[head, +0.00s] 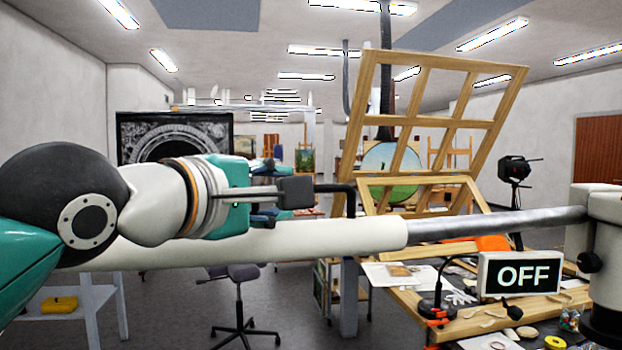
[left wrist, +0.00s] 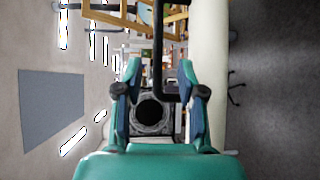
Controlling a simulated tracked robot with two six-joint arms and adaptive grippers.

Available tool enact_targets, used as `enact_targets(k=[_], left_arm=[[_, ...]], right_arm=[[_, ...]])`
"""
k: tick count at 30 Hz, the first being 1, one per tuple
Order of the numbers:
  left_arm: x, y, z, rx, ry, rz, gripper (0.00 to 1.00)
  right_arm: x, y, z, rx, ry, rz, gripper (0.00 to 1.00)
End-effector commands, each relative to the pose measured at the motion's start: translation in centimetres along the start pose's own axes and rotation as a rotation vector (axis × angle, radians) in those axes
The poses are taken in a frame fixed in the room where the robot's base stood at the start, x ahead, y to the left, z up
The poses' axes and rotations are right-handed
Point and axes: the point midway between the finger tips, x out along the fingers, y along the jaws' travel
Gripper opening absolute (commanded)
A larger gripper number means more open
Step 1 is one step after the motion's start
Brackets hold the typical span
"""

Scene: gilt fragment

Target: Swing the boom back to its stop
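The boom (head: 290,240) is a thick white tube running level across the head view. It continues as a grey metal rod (head: 490,224) to a white upright post (head: 607,250) at the right. A bent black handle (head: 351,200) stands up from the tube. My left gripper (head: 302,192) is level above the tube, with its fingertips at the handle's left end. In the left wrist view its fingers (left wrist: 160,80) are apart, with the black handle (left wrist: 158,50) showing between them and the boom (left wrist: 207,50) alongside. Contact with the handle cannot be told. My right gripper is not in view.
A worktable (head: 400,300) with papers and small tools lies below. A wooden lattice frame (head: 440,120) leans behind the boom. A swivel chair (head: 240,290) stands on the floor.

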Motion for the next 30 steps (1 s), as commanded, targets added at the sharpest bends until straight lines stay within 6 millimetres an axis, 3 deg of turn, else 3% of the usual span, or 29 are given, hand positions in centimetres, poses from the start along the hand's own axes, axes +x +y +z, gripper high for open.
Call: enact_targets(k=[6,12,25,30], left_arm=[[4.6,0.4,-0.1,0.0,0.003,-0.002,0.39],[7.3,0.3,-0.1,-0.001,0.003,-0.001,0.39],[8.3,0.0,-0.2,-0.001,0.003,0.001,0.39],[8.2,0.0,-0.2,-0.001,0.003,0.001,0.13]], right_arm=[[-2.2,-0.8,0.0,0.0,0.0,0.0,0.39],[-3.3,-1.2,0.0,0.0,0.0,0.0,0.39],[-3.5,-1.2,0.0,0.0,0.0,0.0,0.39],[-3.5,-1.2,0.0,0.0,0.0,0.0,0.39]])
